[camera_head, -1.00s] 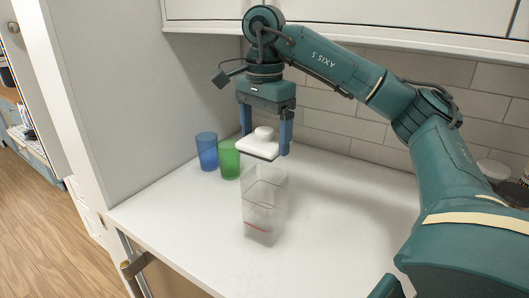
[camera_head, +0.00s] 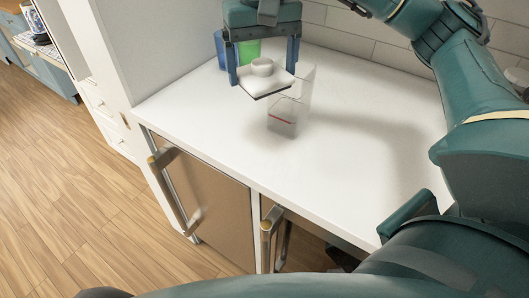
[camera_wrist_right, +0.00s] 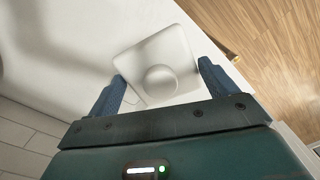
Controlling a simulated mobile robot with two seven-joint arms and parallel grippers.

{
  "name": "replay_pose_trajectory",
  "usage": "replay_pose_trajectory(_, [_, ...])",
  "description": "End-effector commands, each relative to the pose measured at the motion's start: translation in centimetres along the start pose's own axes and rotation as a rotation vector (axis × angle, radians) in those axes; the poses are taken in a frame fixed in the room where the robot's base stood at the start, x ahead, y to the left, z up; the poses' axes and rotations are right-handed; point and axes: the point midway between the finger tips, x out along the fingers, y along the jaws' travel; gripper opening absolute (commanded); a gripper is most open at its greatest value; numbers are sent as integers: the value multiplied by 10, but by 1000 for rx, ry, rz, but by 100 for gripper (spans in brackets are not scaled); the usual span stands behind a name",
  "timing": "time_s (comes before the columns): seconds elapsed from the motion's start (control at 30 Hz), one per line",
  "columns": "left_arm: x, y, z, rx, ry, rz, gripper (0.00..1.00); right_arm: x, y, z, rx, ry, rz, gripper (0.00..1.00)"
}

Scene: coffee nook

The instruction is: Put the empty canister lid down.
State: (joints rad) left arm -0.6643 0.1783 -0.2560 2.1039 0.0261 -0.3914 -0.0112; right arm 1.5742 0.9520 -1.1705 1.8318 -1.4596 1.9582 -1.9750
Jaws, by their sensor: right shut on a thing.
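My right gripper (camera_head: 262,76) is shut on the white square canister lid (camera_head: 278,84), with the round knob on top. The lid is roughly level and in the air above the counter. In the right wrist view the lid (camera_wrist_right: 178,47) sits between the two blue fingers. The clear canister (camera_head: 292,112) stands upright on the counter, uncovered and looking empty, with a red line low on its side. The lid overlaps the canister's left part in the head view. My left gripper is not in view.
A blue cup (camera_head: 221,50) and a green cup (camera_head: 248,50) stand behind the gripper, partly hidden by it. The white counter (camera_head: 350,110) is bare to the right of the canister and in front of it. Cabinet doors with handles (camera_head: 172,190) lie below the front edge.

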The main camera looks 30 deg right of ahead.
Motion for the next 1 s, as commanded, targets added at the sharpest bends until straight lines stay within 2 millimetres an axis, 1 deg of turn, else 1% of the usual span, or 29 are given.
replay_pose_trajectory(0.13, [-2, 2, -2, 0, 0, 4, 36, 28, 0, 2, -20, -6, 3, 63])
replay_pose_trajectory(0.27, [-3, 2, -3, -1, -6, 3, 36, 63, 0, 2, -17, -6, 4, 63])
replay_pose_trajectory(0.4, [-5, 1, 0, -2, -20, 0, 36, 100, 0, 2, -16, -7, 4, 63])
replay_pose_trajectory(0.5, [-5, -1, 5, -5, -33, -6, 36, 120, 0, 2, -16, -5, 3, 63])
replay_pose_trajectory(0.6, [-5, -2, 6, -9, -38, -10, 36, 133, 0, 1, -15, -3, 2, 63])
replay_pose_trajectory(0.73, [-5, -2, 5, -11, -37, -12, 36, 143, 0, 1, -15, -3, 1, 63])
replay_pose_trajectory(0.9, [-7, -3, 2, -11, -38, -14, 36, 167, 0, 2, -15, -5, 2, 63])
replay_pose_trajectory(1.0, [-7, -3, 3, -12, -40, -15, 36, 176, 0, 1, -15, -2, 2, 63])
